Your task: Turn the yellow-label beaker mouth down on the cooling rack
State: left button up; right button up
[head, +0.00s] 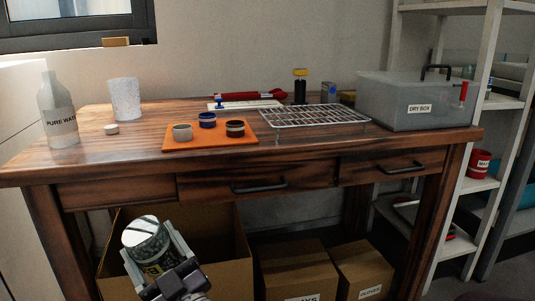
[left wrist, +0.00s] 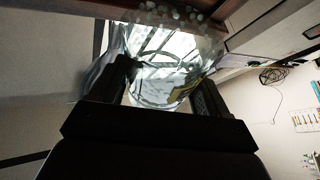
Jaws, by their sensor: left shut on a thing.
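My left gripper (head: 155,256) is shut on a clear glass beaker (head: 143,235), low in front of the table and over an open cardboard box. The beaker is tilted, with a pale round end towards the upper left; I cannot tell for sure which end is its mouth. In the left wrist view the beaker (left wrist: 165,62) sits between the two dark fingers, with a yellow patch of label on its side. The wire cooling rack (head: 315,117) lies empty on the right half of the table, away from the gripper. My right gripper is not in view.
An orange mat (head: 210,141) with several small jars lies left of the rack. A water bottle (head: 58,115) and a white textured cup (head: 125,98) stand at the left. The dry box (head: 415,100) stands right of the rack. The table's front edge (head: 250,162) lies above the gripper.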

pick_arm(q)
jog(key=shift+f+n+y+b, duration=0.25)
jog(key=shift+n+y+b, duration=0.1)
jog(key=shift+n, duration=0.45)
jog(key=shift+r+n+g, duration=0.3)
jog(key=shift+r+n, duration=0.05)
jog(key=shift+n, duration=0.15)
jog(key=a+r+p, duration=0.1)
jog(key=r+p, duration=0.2)
jog(key=r, duration=0.1)
jog(key=w+r+p, duration=0.1)
jog(key=r+p, duration=0.2)
jog(key=r, duration=0.1)
jog(key=w+a+r+p, duration=0.1)
jog(key=r+p, duration=0.2)
jog(key=r, duration=0.1)
jog(key=shift+w+a+r+p, duration=0.1)
jog(key=shift+w+a+p, duration=0.1)
jog(key=shift+a+p, duration=0.15)
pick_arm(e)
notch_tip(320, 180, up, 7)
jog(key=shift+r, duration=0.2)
